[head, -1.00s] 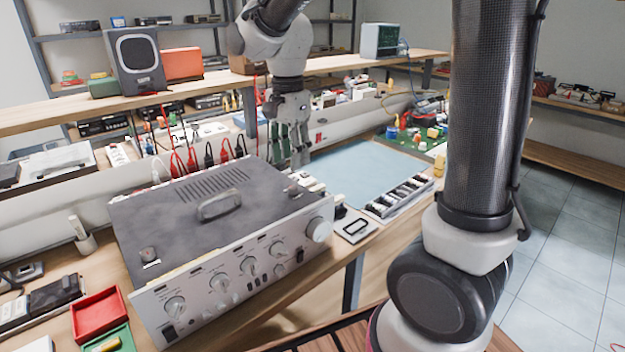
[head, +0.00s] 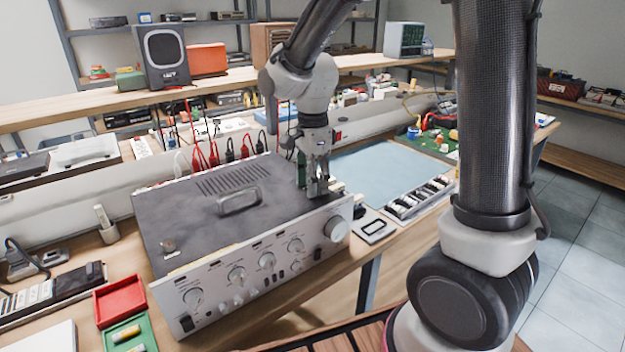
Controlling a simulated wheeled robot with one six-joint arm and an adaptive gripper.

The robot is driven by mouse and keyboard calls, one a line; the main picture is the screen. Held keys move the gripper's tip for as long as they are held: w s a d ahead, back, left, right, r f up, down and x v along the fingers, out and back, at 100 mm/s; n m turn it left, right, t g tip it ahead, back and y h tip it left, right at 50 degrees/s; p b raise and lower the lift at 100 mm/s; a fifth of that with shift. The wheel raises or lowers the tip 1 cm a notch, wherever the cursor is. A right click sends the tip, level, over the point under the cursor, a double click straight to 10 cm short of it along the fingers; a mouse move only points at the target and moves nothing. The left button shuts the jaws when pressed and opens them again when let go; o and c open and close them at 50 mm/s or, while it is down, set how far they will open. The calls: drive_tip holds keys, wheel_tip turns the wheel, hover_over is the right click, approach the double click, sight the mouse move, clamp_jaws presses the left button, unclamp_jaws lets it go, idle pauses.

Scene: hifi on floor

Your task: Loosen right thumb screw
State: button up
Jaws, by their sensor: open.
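The hi-fi amplifier (head: 195,212) sits on the bench, with a dark lid, a handle (head: 239,202) in the lid's middle and a silver front panel with knobs. A small thumb screw (head: 168,245) shows at the lid's left front corner. My gripper (head: 311,191) points down at the lid's right front area, its fingers open and their tips close to the lid. The right thumb screw is hidden by the fingers. I cannot tell whether the fingers touch it.
A red tray (head: 120,300) and a green tray (head: 128,335) lie left of the amplifier. Red and black leads (head: 214,153) stand behind it. A blue mat (head: 385,170) and a divided parts tray (head: 418,200) lie to the right.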

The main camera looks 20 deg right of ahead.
clamp_jaws()
